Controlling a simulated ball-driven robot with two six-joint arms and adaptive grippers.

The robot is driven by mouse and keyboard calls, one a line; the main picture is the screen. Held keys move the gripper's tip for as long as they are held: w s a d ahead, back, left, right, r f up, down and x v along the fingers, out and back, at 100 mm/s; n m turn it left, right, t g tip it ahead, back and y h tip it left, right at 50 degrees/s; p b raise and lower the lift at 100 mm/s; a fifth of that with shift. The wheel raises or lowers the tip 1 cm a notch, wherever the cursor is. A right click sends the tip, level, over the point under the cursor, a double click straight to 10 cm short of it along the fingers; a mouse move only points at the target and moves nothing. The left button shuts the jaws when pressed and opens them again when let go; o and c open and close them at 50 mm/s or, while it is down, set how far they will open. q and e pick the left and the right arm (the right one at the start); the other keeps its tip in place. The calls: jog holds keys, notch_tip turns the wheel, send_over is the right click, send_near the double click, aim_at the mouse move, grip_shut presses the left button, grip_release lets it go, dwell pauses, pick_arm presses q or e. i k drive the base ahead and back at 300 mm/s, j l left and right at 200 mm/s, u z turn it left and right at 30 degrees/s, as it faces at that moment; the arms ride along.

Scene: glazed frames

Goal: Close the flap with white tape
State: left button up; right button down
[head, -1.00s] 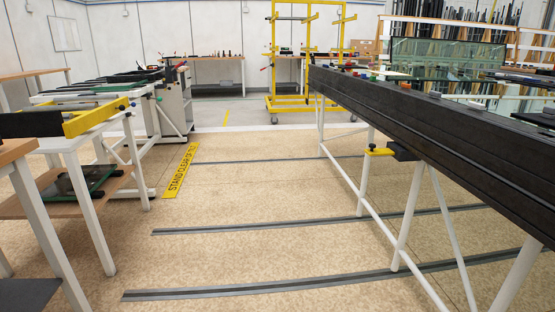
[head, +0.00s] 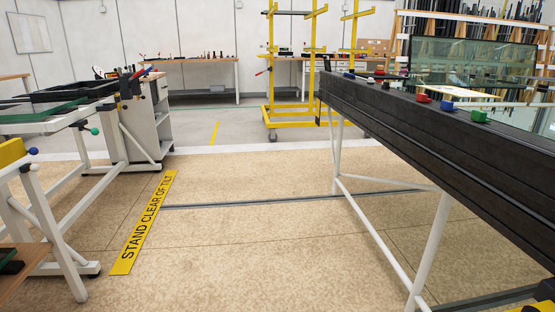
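No flap and no white tape can be made out in the head view. Neither of my grippers shows in this view. On the right stands a long dark bench (head: 420,125) on white legs, with small coloured knobs and a white sheet (head: 460,91) on top. A glass pane (head: 470,68) stands upright behind it.
White-legged work tables (head: 50,225) line the left side, with a white cabinet (head: 150,113) behind them. A yellow floor strip (head: 145,222) reads "STAND CLEAR OF TILT". The floor between the tables and the bench is open. A yellow rack (head: 300,120) stands at the back.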

aim_at(327, 59)
jog(key=i, duration=2.6)
